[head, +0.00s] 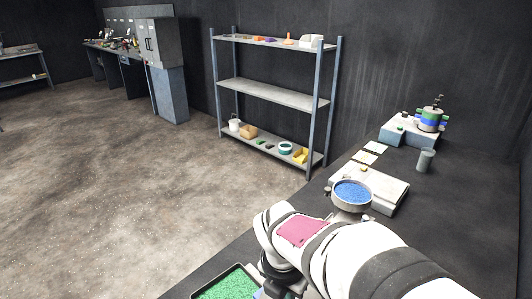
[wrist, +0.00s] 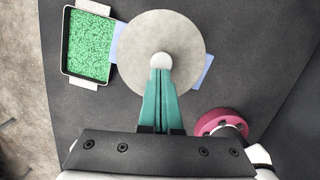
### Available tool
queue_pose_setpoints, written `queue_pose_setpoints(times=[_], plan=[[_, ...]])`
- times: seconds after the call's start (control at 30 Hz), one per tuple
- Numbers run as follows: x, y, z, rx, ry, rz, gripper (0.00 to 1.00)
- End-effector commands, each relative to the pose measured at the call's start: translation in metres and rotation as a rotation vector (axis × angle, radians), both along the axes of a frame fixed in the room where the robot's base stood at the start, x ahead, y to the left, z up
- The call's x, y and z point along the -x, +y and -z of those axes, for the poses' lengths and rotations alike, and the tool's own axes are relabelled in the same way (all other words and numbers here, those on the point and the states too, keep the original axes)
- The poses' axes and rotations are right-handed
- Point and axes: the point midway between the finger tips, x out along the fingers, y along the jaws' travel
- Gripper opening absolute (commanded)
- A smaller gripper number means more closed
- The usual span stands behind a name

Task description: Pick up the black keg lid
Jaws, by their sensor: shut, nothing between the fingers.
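A round pale grey disc (wrist: 190,45) with a white knob (wrist: 161,61) at its centre lies below my gripper in the wrist view. It looks like a lid, but it is not black, and I see no plainly black keg lid. My gripper (wrist: 161,73) has its two teal fingers together over the disc, tips at the near edge of the knob in the picture. Nothing is between them. Whether the tips touch the knob, I cannot tell. In the head view my arm hides the disc and the fingertips.
A black tray of green granules (wrist: 88,43) stands left of the disc; it also shows at the bottom of the head view (head: 228,284). Blue flat pieces (wrist: 203,73) stick out under the disc. A bowl of blue granules (head: 352,193) sits on a pale device (head: 388,192).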

Motion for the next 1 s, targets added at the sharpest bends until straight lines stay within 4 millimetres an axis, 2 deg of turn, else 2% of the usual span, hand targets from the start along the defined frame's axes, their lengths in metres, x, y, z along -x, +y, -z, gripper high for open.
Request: queue_pose_setpoints(times=[0.43, 0.73, 1.0], plan=[[0.005, 0.003, 0.008, 0.001, 0.007, -0.003, 0.00], [0.051, 0.038, 0.008, 0.001, 0.016, 0.002, 0.00], [0.060, 0.043, 0.008, 0.002, 0.017, 0.007, 0.00]])
